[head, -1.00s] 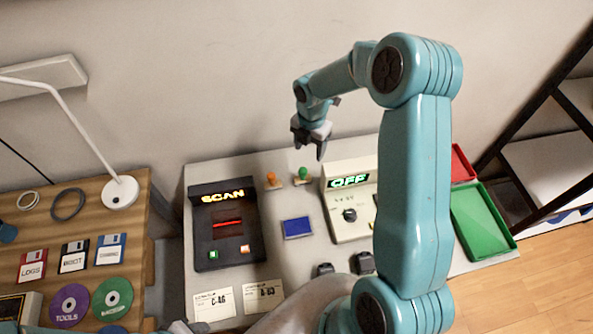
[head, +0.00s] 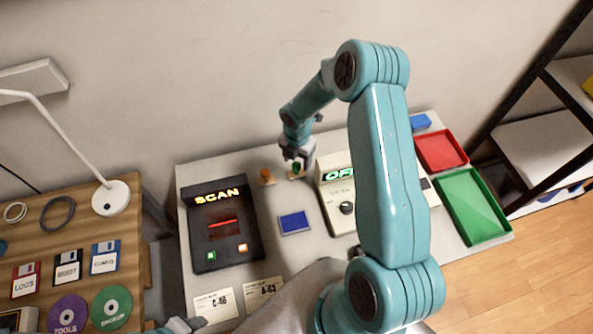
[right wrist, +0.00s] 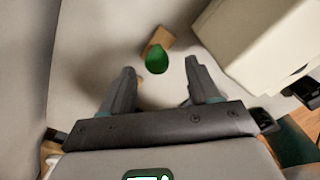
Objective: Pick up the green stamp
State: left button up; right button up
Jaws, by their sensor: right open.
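The green stamp (head: 296,168) stands at the back of the grey table, just left of the beige device, partly hidden by my right gripper (head: 297,160) in the head view. In the right wrist view the green stamp (right wrist: 157,60) shows its rounded green top and a tan base, a little beyond the fingertips and between their lines. My right gripper (right wrist: 162,75) is open and empty, pointing down at the stamp. My left gripper is not clearly in view.
The beige device (head: 335,195) is close on the right. A black scanner (head: 222,225), a blue pad (head: 294,222), a red tray (head: 440,150) and a green tray (head: 472,205) share the table.

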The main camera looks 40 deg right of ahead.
aim_at(296, 164)
jog(key=shift+w+a+f, duration=0.1)
jog(key=shift+a+f, duration=0.1)
jog(key=shift+f, duration=0.05)
jog(key=f, duration=0.4)
jog(key=shift+d+f, duration=0.35)
jog(key=shift+w+a+f, duration=0.1)
jog(key=shift+w+f, duration=0.05)
jog(key=shift+f, duration=0.05)
jog(key=shift+a+r, duration=0.1)
jog(key=shift+a, duration=0.05)
jog(key=c, duration=0.9)
grip_shut()
